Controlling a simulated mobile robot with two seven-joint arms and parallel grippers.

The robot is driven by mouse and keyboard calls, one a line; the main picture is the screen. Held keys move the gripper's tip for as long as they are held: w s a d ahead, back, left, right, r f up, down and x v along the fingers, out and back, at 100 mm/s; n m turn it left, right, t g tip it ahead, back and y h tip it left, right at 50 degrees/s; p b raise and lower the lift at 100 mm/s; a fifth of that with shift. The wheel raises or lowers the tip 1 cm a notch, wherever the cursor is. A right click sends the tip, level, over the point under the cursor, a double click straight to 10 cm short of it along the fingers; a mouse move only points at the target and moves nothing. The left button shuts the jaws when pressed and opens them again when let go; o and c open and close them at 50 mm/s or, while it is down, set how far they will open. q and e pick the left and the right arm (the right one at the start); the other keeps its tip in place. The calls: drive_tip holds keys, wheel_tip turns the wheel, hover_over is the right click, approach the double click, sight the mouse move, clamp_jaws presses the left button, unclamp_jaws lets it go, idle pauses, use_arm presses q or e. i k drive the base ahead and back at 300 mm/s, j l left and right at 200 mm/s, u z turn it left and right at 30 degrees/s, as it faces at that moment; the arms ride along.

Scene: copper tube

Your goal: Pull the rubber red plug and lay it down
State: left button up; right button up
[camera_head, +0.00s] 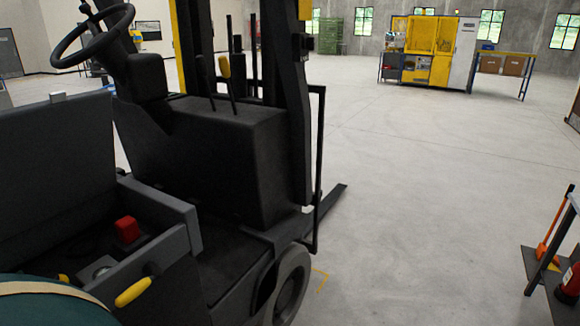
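The red plug (127,230) is a small red block in an open compartment of the forklift (210,150), at the lower left of the head view. It sits upright near the compartment's right wall, and its lower end and any cable are hard to make out in the dark. The compartment's dark lid (52,175) stands raised at the left. Neither of my grippers shows in this view.
The forklift's steering wheel (93,36) and mast (287,100) rise behind the compartment. A rounded teal shape with a beige band (50,289) covers the bottom left corner. Open concrete floor (420,170) lies right. A rack with an extinguisher (569,283) stands lower right.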

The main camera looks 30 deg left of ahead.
sight(127, 227)
drive_tip(key=i, duration=2.05)
drive_tip(key=u, duration=5)
